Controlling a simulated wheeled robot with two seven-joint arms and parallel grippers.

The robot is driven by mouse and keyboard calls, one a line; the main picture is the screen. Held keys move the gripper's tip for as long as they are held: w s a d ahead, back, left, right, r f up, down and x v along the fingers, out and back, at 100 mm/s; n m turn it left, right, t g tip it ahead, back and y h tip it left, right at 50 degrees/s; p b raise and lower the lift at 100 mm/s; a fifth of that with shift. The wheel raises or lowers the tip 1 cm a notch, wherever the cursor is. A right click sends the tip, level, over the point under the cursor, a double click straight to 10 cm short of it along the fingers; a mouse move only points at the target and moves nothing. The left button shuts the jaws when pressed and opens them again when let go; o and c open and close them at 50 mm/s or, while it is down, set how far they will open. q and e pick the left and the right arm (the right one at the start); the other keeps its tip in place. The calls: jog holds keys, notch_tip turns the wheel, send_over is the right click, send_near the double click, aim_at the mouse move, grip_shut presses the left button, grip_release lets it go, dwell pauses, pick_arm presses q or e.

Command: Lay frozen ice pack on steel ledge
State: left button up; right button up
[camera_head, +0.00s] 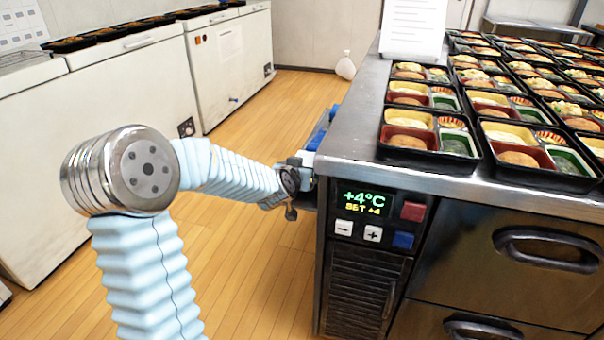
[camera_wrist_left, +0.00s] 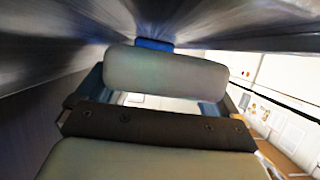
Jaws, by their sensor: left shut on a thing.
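My left gripper (camera_head: 308,168) is low beside the left side of the steel counter (camera_head: 350,125), just under the level of its top. Blue parts (camera_head: 320,130) show just beyond the gripper, close against the counter's side. In the left wrist view two grey pads stand one above the other, with the left gripper (camera_wrist_left: 155,122) shut. What it holds is mostly hidden; I take it for the ice pack, and a blue piece (camera_wrist_left: 154,45) shows beyond the upper pad. I cannot make out a separate ledge or whether the pack touches steel. My right gripper is not in view.
Several filled bento trays (camera_head: 430,140) cover the right of the counter top; a bare strip runs along its left edge. A paper sheet (camera_head: 413,25) stands at the back. The control panel (camera_head: 375,218) reads +4°C. White chest freezers (camera_head: 225,65) line the left wall across open floor.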

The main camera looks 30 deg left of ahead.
pick_arm(q)
jog(key=shift+f, duration=0.35)
jog(key=shift+r, duration=0.1)
jog(key=shift+f+b, duration=0.6)
jog(key=shift+f, duration=0.05)
jog(key=o, duration=0.9)
jog(key=shift+r, duration=0.1)
